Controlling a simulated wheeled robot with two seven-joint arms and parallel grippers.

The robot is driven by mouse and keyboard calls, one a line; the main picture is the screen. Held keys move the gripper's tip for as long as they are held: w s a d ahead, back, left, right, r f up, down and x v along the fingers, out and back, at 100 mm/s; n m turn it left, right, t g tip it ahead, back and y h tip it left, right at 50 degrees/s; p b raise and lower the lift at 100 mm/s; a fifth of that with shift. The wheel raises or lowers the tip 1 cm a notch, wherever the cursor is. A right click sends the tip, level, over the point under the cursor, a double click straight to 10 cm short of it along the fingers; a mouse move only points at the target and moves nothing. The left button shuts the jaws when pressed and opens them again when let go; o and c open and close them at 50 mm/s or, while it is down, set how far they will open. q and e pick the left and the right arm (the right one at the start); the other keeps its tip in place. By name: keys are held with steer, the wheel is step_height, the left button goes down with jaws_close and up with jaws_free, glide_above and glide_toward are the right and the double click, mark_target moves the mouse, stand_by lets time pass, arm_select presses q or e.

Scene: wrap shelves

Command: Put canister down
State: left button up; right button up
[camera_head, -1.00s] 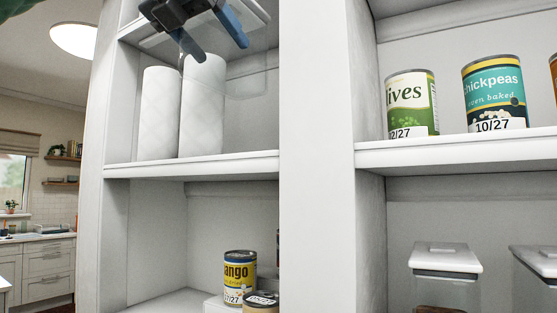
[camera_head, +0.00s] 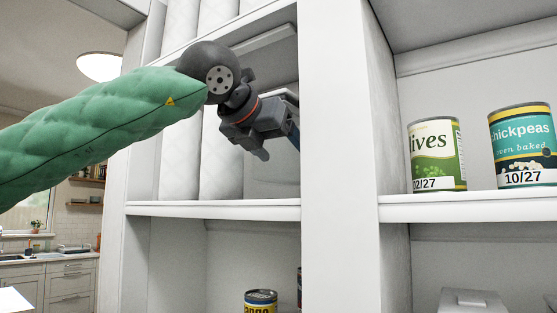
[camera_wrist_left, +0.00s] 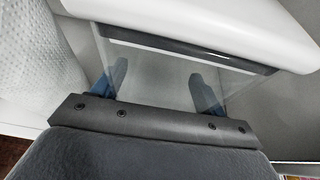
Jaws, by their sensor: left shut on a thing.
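The canister is a clear box with a white lid (camera_wrist_left: 215,28) and a dark seal band; its clear body (camera_wrist_left: 160,72) lies between my blue fingertips in the left wrist view. My left gripper (camera_head: 278,146) is shut on it, inside the middle bay of the left shelf unit. In the head view the gripper and wrist hide most of the canister, and its clear body is faint. I cannot tell whether its base touches the shelf board (camera_head: 215,209). My right gripper is not in view.
White paper rolls (camera_head: 220,165) stand just left of the gripper; more rolls (camera_head: 215,14) stand on the shelf above. An upright panel (camera_head: 338,150) bounds the bay on the right. Beyond it are an olives can (camera_head: 432,160) and a chickpeas can (camera_head: 523,150). A yellow can (camera_head: 261,303) stands below.

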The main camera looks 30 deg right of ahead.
mark_target(278, 165)
arm_select(q)
step_height(278, 165, down, 2)
steer(key=shift+a+f+p, duration=0.1)
steer(key=shift+p, duration=0.3)
steer(key=shift+f, duration=0.35)
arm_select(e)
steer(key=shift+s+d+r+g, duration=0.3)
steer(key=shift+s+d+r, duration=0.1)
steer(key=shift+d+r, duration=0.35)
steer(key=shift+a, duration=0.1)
arm_select(q)
steer(key=shift+f, duration=0.1)
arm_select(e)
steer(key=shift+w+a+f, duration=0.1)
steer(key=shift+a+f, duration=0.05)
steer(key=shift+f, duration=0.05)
arm_select(q)
steer(key=o, duration=1.1)
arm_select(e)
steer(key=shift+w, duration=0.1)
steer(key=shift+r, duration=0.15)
